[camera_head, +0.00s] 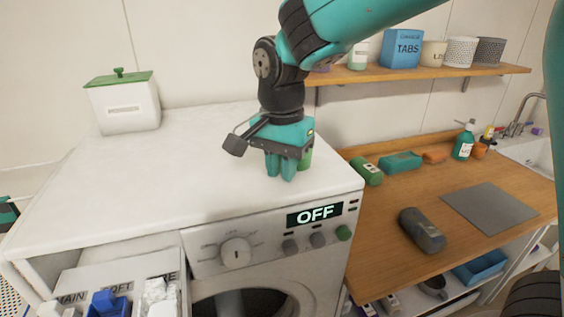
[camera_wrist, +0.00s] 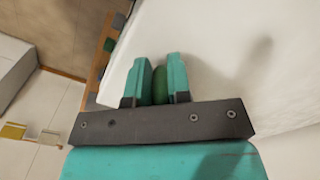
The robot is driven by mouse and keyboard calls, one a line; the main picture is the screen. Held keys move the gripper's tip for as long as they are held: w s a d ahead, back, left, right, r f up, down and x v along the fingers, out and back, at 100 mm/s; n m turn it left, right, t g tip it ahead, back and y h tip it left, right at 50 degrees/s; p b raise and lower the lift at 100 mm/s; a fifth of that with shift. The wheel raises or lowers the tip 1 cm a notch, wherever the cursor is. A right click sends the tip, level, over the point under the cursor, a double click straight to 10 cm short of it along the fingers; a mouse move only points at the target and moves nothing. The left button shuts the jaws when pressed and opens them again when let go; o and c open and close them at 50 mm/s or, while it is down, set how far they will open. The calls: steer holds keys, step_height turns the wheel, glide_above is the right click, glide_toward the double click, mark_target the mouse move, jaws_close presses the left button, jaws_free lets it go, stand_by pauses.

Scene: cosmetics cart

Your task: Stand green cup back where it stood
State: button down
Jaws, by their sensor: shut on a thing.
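The green cup (camera_wrist: 160,84) is between the two teal fingers of my gripper (camera_wrist: 159,78) in the wrist view. The gripper is shut on it. In the head view my gripper (camera_head: 281,170) points down at the right part of the white washing machine top (camera_head: 190,165). Only a sliver of the green cup (camera_head: 305,160) shows there, behind the fingers. I cannot tell whether the cup touches the machine top.
A white box with a green lid (camera_head: 122,103) stands at the back left of the machine top. The rest of the top is clear. The wooden counter (camera_head: 390,265) to the right holds a green can (camera_head: 367,170), a dark roll (camera_head: 421,230) and a grey mat (camera_head: 489,208).

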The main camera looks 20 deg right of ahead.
steer(key=shift+f, duration=0.2)
steer(key=c, duration=1.1)
jaws_free()
steer(key=shift+o, duration=0.2)
steer(key=shift+r, duration=0.15)
step_height(320, 180, up, 12)
steer(key=shift+r+b, duration=0.1)
steer(key=shift+b, duration=0.85)
steer(key=s+f+n+y, duration=0.2)
steer(key=s+f+n, duration=0.4)
steer(key=s+n, duration=0.2)
steer(key=s+f+n+y, duration=0.2)
steer(key=s+f+n, duration=0.4)
steer(key=s, duration=0.5)
steer(key=shift+s+f+n, duration=0.2)
steer(key=shift+s+n, duration=0.2)
steer(key=shift+n, duration=0.8)
steer(key=shift+d+f, duration=0.1)
